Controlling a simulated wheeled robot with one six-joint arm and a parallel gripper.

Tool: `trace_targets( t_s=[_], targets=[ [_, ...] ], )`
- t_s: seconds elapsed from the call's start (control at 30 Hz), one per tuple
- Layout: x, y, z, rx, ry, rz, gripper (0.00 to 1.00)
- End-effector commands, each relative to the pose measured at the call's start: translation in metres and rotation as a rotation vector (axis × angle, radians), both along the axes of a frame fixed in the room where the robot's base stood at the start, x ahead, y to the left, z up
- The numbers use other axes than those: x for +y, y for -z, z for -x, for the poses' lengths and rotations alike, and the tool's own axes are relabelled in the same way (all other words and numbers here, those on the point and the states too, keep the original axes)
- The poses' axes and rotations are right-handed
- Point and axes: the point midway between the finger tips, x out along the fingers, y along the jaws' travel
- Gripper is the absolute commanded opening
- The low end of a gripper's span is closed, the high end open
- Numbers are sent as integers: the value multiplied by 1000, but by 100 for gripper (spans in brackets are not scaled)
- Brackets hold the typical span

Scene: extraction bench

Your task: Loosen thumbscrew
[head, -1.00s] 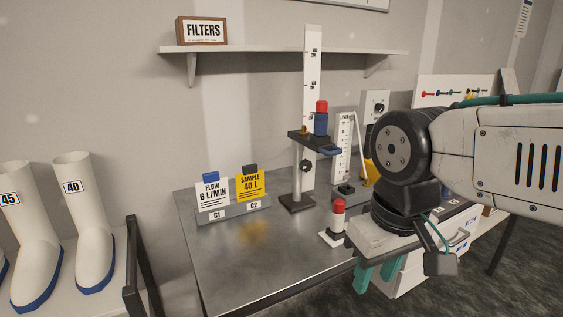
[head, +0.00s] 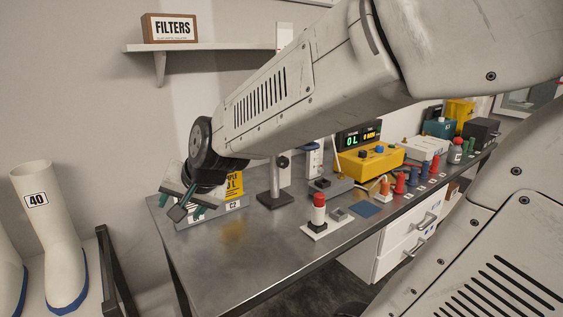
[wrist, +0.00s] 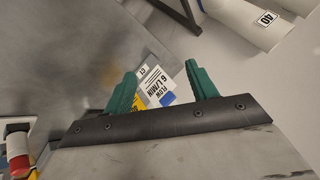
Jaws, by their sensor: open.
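The thumbscrew, a dark round knob (head: 283,162), shows on the upright stand (head: 275,182) in the head view. My arm hides the upper part of this stand. My gripper (head: 180,206) is to the left of the stand, in front of the card holder, with its teal fingers apart and empty. The thumbscrew is not seen in the wrist view.
A red-and-white cylinder (head: 318,212) stands on a white base near the bench front. The yellow SAMPLE card (head: 234,184) is partly hidden by my gripper. A yellow meter (head: 368,162) and several coloured bottles are farther right. The front left bench top (head: 225,262) is clear.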

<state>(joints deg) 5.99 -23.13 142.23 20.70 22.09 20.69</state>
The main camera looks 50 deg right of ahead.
Motion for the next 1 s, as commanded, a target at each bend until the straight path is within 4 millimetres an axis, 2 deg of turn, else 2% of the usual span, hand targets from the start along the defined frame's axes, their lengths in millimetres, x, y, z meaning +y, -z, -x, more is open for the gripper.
trace_targets(
  t_s=[0.03, 0.1, 0.17, 0.2, 0.27, 0.3, 0.37, 0.4, 0.5, 0.6, 0.8, 1.0],
  targets=[
    [-17, 4, -28, -64, 127, -50, 57],
    [-48, 4, -63, -180, 323, -118, 57],
    [-78, 6, -86, -277, 493, -166, 57],
    [-101, 8, -98, -348, 605, -191, 57],
    [-137, 12, -110, -453, 775, -219, 57],
    [-161, 16, -113, -525, 887, -227, 57],
    [-197, 22, -113, -639, 1048, -229, 57],
    [-219, 27, -109, -712, 1148, -221, 57],
    [-264, 37, -90, -893, 1354, -172, 57],
    [-293, 43, -67, -1044, 1494, -106, 57],
    [-315, 47, -38, -1219, 1613, -4, 57],
    [-337, 45, -36, -1249, 1628, 13, 57]
  ],
)
